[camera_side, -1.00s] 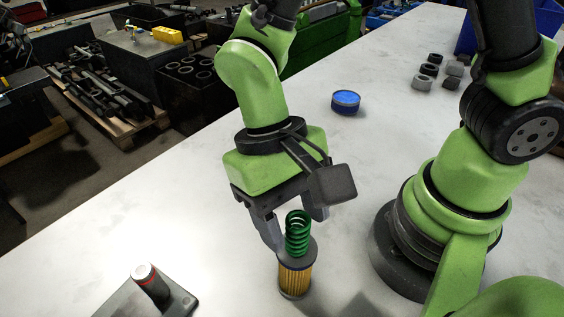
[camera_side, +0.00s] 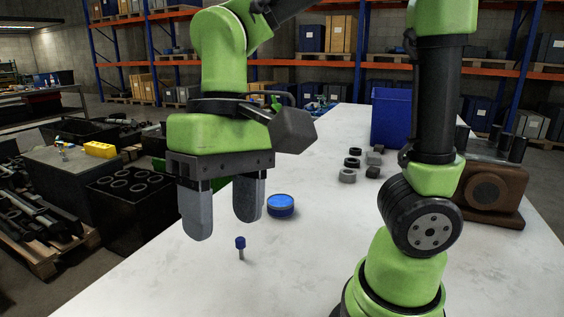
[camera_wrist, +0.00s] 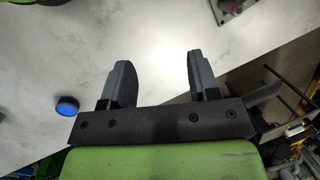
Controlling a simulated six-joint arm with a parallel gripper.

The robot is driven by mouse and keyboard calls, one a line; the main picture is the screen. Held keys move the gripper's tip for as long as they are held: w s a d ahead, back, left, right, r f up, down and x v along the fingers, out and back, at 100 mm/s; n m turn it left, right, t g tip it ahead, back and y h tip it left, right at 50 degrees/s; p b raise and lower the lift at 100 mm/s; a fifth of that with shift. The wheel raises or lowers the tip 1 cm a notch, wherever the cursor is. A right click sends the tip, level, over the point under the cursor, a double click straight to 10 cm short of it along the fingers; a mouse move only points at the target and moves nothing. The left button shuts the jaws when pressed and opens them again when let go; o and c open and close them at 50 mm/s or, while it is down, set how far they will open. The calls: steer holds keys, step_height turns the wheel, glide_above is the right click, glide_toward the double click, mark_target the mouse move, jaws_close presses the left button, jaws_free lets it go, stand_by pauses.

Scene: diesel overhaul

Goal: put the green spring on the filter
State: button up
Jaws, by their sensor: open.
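My gripper (camera_side: 222,229) is open and empty, with its two grey fingers hanging apart above the white table in the side view. The wrist view also shows the fingers (camera_wrist: 158,61) apart, with only bare tabletop between them. I see neither the green spring nor the filter in the current side view or in the wrist view, so I cannot tell how they stand at this moment.
A blue round tin (camera_side: 281,206) and a small blue-topped pin (camera_side: 240,247) are on the table (camera_side: 300,260). Several dark and grey rings (camera_side: 352,163) lie farther back, near a blue bin (camera_side: 388,118). A brown machine part (camera_side: 487,192) stands at the right.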

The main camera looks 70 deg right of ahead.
steer(key=s+d+r+t, duration=0.3)
steer(key=s+d+t, duration=0.1)
steer(key=d+t, duration=0.4)
steer(key=shift+r+m+h, duration=0.3)
steer(key=shift+r+m, duration=0.1)
steer(key=shift+s, duration=0.1)
stand_by(0.5)
